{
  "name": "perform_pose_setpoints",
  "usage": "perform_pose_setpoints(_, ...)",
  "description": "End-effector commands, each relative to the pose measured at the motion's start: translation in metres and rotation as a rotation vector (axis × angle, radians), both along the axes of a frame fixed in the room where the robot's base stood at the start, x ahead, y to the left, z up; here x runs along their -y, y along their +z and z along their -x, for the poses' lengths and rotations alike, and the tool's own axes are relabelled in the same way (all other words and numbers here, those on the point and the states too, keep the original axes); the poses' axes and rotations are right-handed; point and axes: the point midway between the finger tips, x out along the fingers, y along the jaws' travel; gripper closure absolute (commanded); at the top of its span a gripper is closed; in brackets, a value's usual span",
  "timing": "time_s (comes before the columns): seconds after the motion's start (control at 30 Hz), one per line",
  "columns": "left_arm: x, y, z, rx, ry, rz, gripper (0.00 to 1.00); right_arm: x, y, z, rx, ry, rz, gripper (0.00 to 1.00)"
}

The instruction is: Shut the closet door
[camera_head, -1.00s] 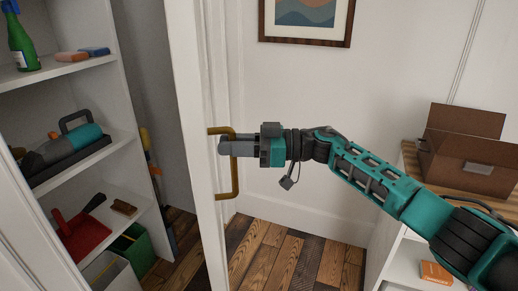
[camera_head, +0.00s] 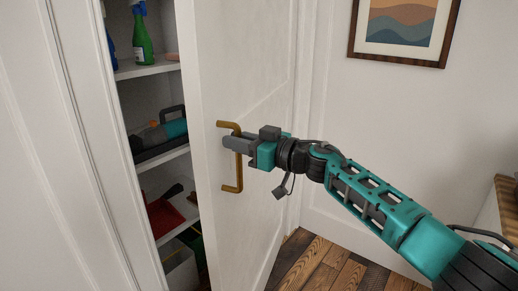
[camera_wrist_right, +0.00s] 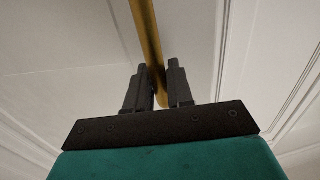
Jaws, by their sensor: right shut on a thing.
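The white closet door (camera_head: 228,75) stands partly open, with a gap between its left edge and the closet frame (camera_head: 97,130) at the left. A brass bar handle (camera_head: 238,174) is on the door's outer face. My right gripper (camera_head: 232,143) is shut on the upper part of this handle. In the right wrist view, the handle (camera_wrist_right: 143,30) runs between the two dark fingers of the gripper (camera_wrist_right: 158,88). My left gripper is in neither view.
Through the gap, closet shelves hold a green spray bottle (camera_head: 142,38), a teal and grey tool (camera_head: 172,129) and a red dustpan (camera_head: 163,216). A framed picture (camera_head: 404,27) hangs on the wall. The wooden floor (camera_head: 325,267) at the lower middle is clear.

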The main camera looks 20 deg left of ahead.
Motion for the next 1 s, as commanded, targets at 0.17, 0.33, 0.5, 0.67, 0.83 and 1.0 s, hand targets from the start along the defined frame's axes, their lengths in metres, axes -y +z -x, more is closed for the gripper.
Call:
perform_pose_setpoints(0.17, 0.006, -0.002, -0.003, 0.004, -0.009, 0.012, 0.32, -0.026, -0.002, 0.002, 0.002, -0.020, 0.000, 1.00)
perform_pose_setpoints(0.33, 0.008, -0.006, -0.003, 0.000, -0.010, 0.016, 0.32, -0.042, -0.001, 0.001, 0.000, -0.041, -0.001, 1.00)
perform_pose_setpoints(0.5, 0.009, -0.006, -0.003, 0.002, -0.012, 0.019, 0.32, -0.053, 0.000, 0.001, 0.000, -0.054, -0.001, 1.00)
perform_pose_setpoints(0.67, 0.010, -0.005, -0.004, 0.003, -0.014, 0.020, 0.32, -0.058, 0.000, 0.000, 0.001, -0.061, 0.000, 1.00)
perform_pose_setpoints(0.83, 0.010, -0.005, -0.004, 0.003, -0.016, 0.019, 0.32, -0.059, 0.000, 0.000, 0.000, -0.064, 0.000, 1.00)
perform_pose_setpoints(1.0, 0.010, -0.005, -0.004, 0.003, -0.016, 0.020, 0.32, -0.059, 0.000, 0.000, 0.000, -0.065, 0.000, 1.00)
